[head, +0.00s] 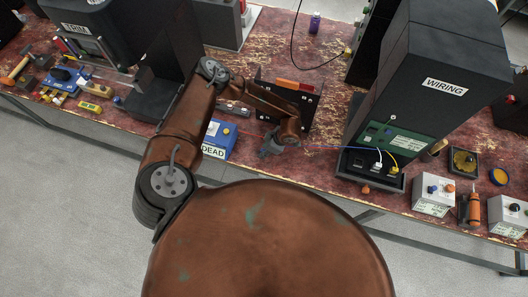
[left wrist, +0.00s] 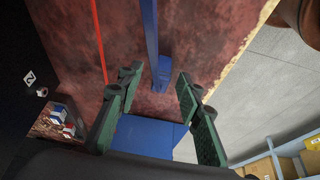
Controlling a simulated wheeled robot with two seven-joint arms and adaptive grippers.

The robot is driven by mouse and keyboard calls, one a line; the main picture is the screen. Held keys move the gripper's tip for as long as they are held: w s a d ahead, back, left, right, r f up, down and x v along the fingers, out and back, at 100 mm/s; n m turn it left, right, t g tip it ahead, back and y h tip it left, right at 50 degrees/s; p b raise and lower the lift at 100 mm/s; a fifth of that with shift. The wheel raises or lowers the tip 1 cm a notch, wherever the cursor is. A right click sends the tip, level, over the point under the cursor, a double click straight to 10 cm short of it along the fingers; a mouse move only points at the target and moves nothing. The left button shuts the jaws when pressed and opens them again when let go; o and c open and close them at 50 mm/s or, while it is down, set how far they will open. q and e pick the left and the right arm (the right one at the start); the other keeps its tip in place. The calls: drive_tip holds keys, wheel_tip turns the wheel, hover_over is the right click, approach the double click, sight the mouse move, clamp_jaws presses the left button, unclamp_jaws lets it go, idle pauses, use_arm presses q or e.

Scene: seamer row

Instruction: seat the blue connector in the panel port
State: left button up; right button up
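The blue connector (left wrist: 161,74) hangs on the end of a thick blue cable (left wrist: 150,25) in the left wrist view, over the worn red bench top. My left gripper (left wrist: 160,78) is open, with its two green-padded fingers apart on either side of the connector; I cannot tell whether they touch it. In the head view my left gripper (head: 273,146) is low over the bench, left of the WIRING station (head: 445,85). The blue cable (head: 335,149) runs from the gripper to that station. Its green panel (head: 395,140) has a white and a yellow plug at a dark block below. My right gripper is out of view.
A blue DEAD box (head: 219,140) stands just left of the gripper. A dark rack with an orange strip (head: 294,85) stands behind. A red cable (left wrist: 98,40) runs beside the blue one.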

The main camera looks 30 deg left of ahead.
use_arm(q)
drive_tip(key=shift+c, duration=0.6)
clamp_jaws()
drive_tip(key=shift+r, duration=0.1)
